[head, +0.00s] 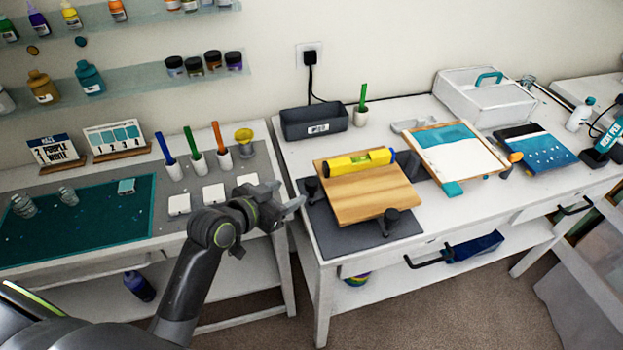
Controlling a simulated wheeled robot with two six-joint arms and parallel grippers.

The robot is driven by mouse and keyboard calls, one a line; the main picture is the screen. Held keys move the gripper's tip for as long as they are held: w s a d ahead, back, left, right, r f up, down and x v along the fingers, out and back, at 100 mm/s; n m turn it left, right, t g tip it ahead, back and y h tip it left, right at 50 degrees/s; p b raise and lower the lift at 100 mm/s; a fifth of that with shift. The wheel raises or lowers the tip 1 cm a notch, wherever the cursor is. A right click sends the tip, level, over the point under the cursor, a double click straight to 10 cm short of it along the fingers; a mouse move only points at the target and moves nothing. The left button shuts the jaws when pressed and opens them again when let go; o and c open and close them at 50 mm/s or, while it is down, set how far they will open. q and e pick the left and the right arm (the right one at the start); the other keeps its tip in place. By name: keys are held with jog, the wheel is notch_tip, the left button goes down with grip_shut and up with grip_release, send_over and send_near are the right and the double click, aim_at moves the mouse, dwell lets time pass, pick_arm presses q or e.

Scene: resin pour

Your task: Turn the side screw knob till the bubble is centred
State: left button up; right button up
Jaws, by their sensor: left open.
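A wooden board (378,198) rests on a dark grey mat (330,237) on the right-hand table. Dark screw knobs stand at its edge: a side knob (311,187) at its left and a front knob (391,217) at its front. A yellow spirit level (345,165) with a blue end lies across the back of the board. Its bubble is too small to read. My left gripper (286,199) is open and empty, a little left of the side knob and apart from it, over the gap between the tables. My right gripper is out of view.
A black bin (315,122) and a cup with a green stick (361,115) stand behind the board. A framed teal-and-white panel (455,158) lies to its right. The left table holds a teal mat (85,225), white tiles and coloured sticks in cups.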

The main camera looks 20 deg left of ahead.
aim_at(311, 181)
pick_arm(q)
jog(key=p+x, duration=0.1)
jog(key=x, duration=0.9)
jog(key=shift+w+d+f, duration=0.1)
jog(key=shift+w+f, duration=0.05)
jog(key=shift+w, duration=0.1)
jog(key=shift+c, duration=0.3)
